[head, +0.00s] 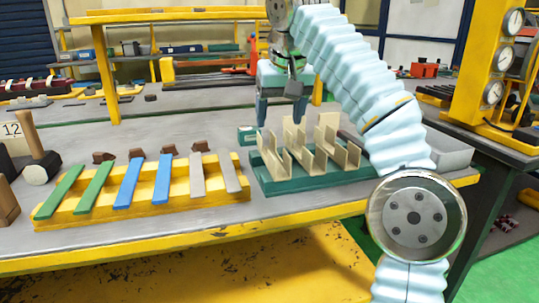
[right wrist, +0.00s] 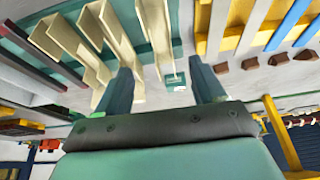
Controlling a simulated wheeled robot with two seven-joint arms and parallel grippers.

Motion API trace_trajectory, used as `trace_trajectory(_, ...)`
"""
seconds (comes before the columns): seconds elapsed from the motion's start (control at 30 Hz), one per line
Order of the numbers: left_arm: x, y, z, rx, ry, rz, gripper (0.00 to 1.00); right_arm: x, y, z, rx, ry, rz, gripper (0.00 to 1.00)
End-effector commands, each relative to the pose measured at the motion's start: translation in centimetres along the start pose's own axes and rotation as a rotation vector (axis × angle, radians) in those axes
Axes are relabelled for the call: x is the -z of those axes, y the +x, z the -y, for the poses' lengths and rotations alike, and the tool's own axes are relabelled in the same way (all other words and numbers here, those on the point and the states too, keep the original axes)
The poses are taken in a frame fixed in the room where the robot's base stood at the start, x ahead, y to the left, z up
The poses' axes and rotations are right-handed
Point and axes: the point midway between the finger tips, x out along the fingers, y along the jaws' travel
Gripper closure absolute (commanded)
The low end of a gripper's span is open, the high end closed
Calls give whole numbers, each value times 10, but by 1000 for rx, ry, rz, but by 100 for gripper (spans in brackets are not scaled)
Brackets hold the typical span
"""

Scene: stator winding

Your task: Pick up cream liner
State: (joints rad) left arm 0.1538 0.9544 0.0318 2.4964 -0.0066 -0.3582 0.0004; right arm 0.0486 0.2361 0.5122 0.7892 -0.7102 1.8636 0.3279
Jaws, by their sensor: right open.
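Several cream liners (head: 271,158), U-shaped channels, stand upright in a row on a green rack (head: 310,182) in the head view. My right gripper (head: 279,117) is above the bench at the rack's far side, pointing down, with its fingers apart and nothing between them. In the right wrist view, my right gripper (right wrist: 163,85) is open and one cream liner (right wrist: 156,38) lies ahead of the gap between its fingers. More liners (right wrist: 70,45) are to the left there. A small green block with a pale label (right wrist: 175,81) shows between the fingertips. My left gripper is not in view.
A yellow rack (head: 150,208) with green, blue and grey strips (head: 128,183) stands left of the liners. Small brown pieces (head: 103,157) lie behind it. A hammer (head: 38,160) is at far left. A grey bin (head: 447,155) is at right. The bench behind the racks is mostly clear.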

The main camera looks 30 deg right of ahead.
Motion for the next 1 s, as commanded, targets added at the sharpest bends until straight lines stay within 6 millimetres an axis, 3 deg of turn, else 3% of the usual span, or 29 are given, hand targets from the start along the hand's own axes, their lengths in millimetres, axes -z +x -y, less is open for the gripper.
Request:
trace_trajectory(0.2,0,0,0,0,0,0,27,-1,42,-1,-3,1,4,31)
trace_trajectory(0.47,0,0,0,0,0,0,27,-2,65,0,0,0,2,31)
trace_trajectory(0.7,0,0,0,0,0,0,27,-6,102,0,0,0,3,31)
trace_trajectory(1.0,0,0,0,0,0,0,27,-6,111,1,2,-1,0,31)
